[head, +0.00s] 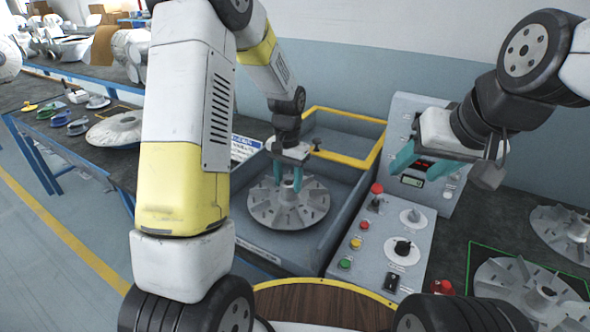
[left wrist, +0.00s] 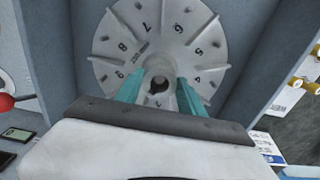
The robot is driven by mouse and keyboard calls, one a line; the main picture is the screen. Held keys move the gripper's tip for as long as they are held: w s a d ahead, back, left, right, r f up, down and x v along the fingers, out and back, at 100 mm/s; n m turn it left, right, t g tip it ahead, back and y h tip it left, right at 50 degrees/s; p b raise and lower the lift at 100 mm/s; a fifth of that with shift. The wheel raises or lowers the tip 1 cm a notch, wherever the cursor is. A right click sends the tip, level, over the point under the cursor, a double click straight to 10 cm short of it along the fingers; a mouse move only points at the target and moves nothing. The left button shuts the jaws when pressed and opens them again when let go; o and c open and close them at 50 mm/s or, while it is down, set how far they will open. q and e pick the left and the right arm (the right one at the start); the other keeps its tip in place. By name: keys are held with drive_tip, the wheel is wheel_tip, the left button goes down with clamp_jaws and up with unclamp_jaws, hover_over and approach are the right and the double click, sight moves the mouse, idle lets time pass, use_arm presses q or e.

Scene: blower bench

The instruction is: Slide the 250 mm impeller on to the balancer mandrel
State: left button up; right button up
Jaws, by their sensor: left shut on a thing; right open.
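A grey bladed impeller (head: 262,208) lies level inside the blue-grey balancer bay, its hub upward. My left gripper (head: 288,182) reaches down from above and is shut on its hub. In the left wrist view the impeller (left wrist: 152,38) shows numbered sectors, and its hub bore (left wrist: 158,86) lies between the teal fingers (left wrist: 160,94). The mandrel cannot be made out; the impeller and gripper cover the middle of the bay. Whether the impeller rests on anything cannot be told. My right gripper (head: 422,164) is open and empty in front of the upright control panel.
The bay has raised walls with a yellow-edged frame (head: 345,116) behind. A control box (head: 375,250) with buttons and a red knob stands right of it. More impellers (head: 530,290) lie on the right bench. A pale disc (head: 115,130) and small tools lie on the left bench.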

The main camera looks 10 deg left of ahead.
use_arm(q)
drive_tip(key=shift+f, duration=0.35)
idle(0.5)
drive_tip(key=o, duration=1.5)
wheel_tip(320, 180, up, 8)
drive_tip(key=shift+f, duration=0.15)
